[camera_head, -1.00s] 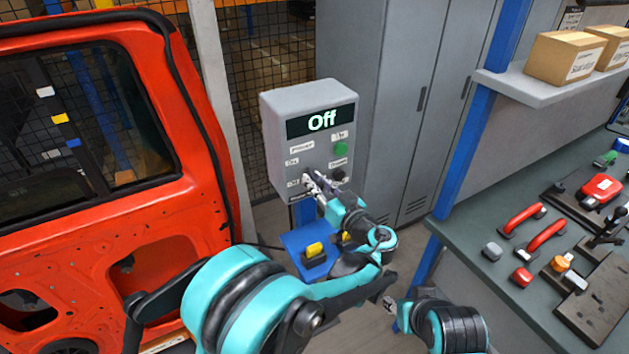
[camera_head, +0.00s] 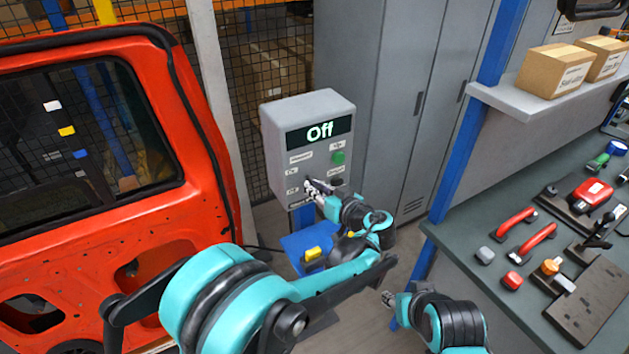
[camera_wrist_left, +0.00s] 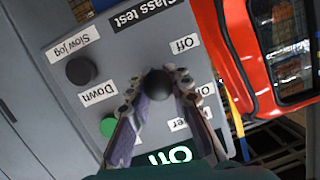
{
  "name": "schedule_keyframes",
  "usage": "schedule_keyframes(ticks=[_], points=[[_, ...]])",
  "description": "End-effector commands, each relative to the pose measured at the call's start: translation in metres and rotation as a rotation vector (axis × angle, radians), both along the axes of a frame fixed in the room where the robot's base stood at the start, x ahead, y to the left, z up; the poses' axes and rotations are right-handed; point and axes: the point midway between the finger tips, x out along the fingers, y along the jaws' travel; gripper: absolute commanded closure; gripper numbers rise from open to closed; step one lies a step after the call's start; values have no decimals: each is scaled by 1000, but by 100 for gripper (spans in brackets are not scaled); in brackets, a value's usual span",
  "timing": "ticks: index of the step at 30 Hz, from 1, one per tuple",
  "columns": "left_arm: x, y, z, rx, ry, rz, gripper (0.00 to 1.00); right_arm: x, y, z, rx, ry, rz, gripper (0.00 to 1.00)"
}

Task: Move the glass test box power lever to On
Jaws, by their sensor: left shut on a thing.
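The grey glass test box (camera_head: 282,145) stands on a blue post, and its display (camera_head: 320,131) reads Off in the head view. My left gripper (camera_head: 311,187) is at the lower left of its front, beside the On and Off labels. In the left wrist view, the gripper (camera_wrist_left: 157,90) is shut on the lever's black round knob (camera_wrist_left: 157,84), with a finger on either side. The Off label (camera_wrist_left: 185,43) shows there upside down, and the fingers partly cover the labels and display. The lever's shaft is hidden. My right gripper (camera_head: 388,298) is low, away from the box; its jaw opening is unclear.
A green button (camera_head: 338,157) and a black knob (camera_head: 337,182) are on the box's right side. An orange-red car door (camera_head: 215,165) stands left. Grey lockers (camera_head: 400,100) are behind. A bench (camera_head: 480,205) with red handles and other parts is at right.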

Motion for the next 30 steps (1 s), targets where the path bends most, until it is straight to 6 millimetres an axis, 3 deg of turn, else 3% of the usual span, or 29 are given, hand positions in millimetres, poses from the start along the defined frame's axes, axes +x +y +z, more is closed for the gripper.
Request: schedule_keyframes(ticks=[1,3,12,21,30], points=[[0,1,11,-23,38,2,100,0,0,16,0,0,0,60],[0,1,13,-55,93,3,100,0,0,27,0,0,0,60],[1,2,23,-186,318,4,100,0,0,65,0,0,0,60],[3,2,27,-275,474,2,100,0,0,86,0,0,0,60],[4,3,27,-313,541,2,100,0,0,94,0,0,0,60]])
